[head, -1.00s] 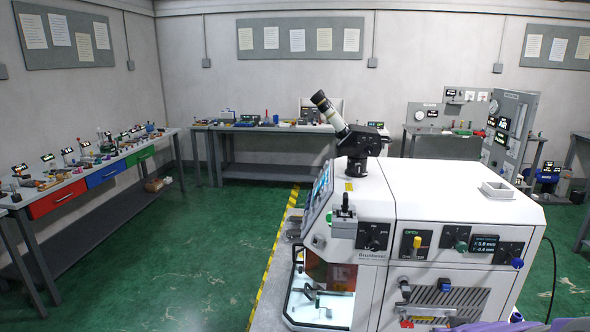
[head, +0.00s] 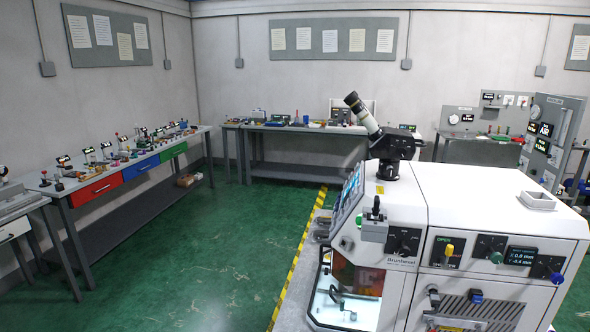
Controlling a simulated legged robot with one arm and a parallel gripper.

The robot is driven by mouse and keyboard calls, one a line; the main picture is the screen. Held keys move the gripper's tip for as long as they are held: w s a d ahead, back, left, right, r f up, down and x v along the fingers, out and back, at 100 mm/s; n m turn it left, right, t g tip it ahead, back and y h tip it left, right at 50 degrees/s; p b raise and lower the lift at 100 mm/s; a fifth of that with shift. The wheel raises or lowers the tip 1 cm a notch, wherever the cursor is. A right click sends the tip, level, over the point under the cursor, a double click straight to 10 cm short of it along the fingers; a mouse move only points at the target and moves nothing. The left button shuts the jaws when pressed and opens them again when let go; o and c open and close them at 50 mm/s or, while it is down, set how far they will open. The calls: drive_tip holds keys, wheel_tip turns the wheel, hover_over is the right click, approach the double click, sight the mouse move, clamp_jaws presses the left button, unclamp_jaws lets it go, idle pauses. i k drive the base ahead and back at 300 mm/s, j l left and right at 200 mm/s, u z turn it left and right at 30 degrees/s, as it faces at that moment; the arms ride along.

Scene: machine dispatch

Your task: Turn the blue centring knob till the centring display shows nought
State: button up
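The white machine (head: 480,205) fills the lower right of the head view. Its sloped front panel carries a small dark centring display (head: 522,256). The upper line seems to read 0.0 mm; the lower is small and seems to read about -0.4 mm. A dark blue knob (head: 556,277) sits just right of the display, and a green knob (head: 495,257) just left of it. Nothing is seen touching either knob. My gripper is not in view.
A yellow-handled switch (head: 449,251) and a black knob (head: 404,247) sit further left on the panel. A blue part (head: 476,296) shows below. An eyepiece (head: 362,110) rises from the machine top. Green floor (head: 225,260) is open to the left, before the benches.

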sight(557, 278)
drive_tip(key=z, duration=1.4)
